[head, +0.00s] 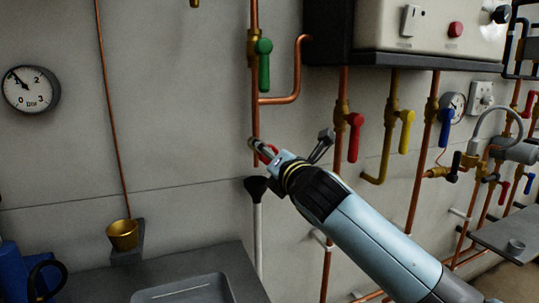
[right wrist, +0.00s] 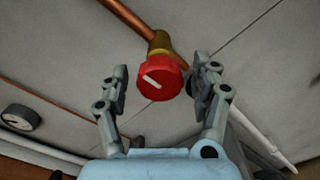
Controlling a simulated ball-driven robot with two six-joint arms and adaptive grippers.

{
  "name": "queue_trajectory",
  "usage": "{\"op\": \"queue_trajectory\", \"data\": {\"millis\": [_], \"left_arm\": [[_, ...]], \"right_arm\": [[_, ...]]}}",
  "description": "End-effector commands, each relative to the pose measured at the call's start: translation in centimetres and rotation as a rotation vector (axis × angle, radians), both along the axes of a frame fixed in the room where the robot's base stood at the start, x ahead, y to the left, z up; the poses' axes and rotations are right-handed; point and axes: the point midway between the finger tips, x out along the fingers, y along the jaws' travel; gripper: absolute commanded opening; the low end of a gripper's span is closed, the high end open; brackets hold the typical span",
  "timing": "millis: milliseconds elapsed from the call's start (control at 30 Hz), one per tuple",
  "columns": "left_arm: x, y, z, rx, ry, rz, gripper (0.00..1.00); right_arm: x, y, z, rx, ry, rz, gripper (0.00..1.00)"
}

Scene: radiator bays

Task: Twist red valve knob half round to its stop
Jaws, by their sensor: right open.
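The red valve knob (right wrist: 160,82) is round, with a short white line on its face slanting from upper left to lower right. It sits on a brass fitting (right wrist: 160,43) on a copper pipe. My right gripper (right wrist: 162,68) is open, one finger on each side of the knob, with a visible gap on both sides. In the head view the right gripper (head: 288,146) is at the wall pipe, and only a small red part of the knob (head: 264,154) shows past it. My left gripper is not in view.
A green lever valve (head: 264,66) is above on the same pipe. Red (head: 354,136) and yellow (head: 406,130) levers hang to the right, under a white boiler box (head: 430,28). A black-topped white rod (head: 257,225) stands below the gripper. A grey counter (head: 100,283) is lower left.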

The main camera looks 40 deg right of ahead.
Motion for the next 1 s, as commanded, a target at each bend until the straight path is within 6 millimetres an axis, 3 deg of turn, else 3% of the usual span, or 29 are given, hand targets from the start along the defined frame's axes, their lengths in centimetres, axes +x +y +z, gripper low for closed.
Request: {"op": "queue_trajectory", "data": {"millis": [200, 633, 1000], "left_arm": [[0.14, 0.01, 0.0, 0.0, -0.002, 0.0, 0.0], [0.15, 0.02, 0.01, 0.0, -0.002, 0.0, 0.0], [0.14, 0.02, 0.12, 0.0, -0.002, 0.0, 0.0]], "right_arm": [[0.02, 0.0, -0.04, 0.0, 0.0, 0.0, 0.65], [-0.01, 0.0, -0.04, 0.0, 0.001, -0.001, 0.09], [0.0, -0.02, -0.04, 0.06, -0.014, -0.001, 0.08]]}}
